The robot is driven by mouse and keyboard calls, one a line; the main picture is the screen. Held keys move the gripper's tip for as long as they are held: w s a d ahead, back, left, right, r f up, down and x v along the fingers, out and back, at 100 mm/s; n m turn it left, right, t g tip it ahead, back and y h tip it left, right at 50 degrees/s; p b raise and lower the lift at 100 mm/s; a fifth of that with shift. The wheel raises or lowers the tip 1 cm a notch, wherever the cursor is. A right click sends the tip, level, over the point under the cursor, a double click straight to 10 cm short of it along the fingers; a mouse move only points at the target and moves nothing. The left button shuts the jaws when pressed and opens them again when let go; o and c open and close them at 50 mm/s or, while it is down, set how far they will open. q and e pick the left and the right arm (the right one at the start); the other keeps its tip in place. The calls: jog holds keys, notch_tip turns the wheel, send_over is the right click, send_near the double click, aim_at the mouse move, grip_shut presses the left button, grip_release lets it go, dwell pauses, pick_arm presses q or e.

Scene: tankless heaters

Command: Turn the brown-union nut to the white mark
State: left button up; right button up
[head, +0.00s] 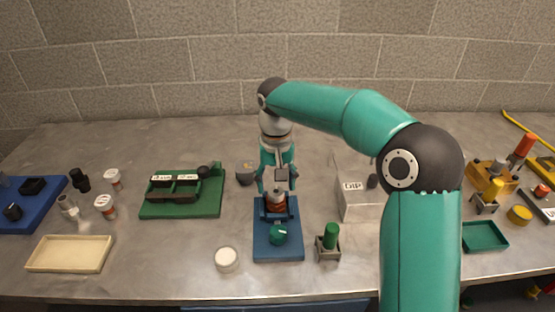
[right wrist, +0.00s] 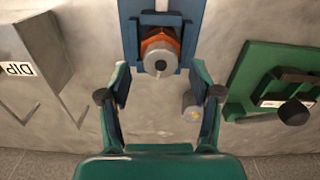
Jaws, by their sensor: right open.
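The brown-union nut (head: 277,204) sits in a blue bracket on a blue base plate (head: 278,246) at the middle of the bench. In the right wrist view the orange-brown nut (right wrist: 160,48) shows a grey round end in its middle. My right gripper (head: 277,186) points down over the bracket with its fingers apart. In the right wrist view the gripper (right wrist: 160,78) is open and empty, its fingertips on either side just short of the nut. A green knob (head: 279,235) with a small pale line sits on the base plate's front part. I cannot make out a white mark beside the nut.
A green fixture (head: 213,207) stands left of the blue plate, and a grey box labelled DIP (head: 358,205) stands right. A green-topped part (head: 330,240) and a white round cup (head: 227,259) are near the plate's front. A dark grey round item (head: 245,176) lies behind left.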

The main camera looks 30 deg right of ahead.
aim_at(277, 191)
notch_tip(277, 191, up, 10)
jog(key=shift+f, duration=0.25)
dwell(0.5)
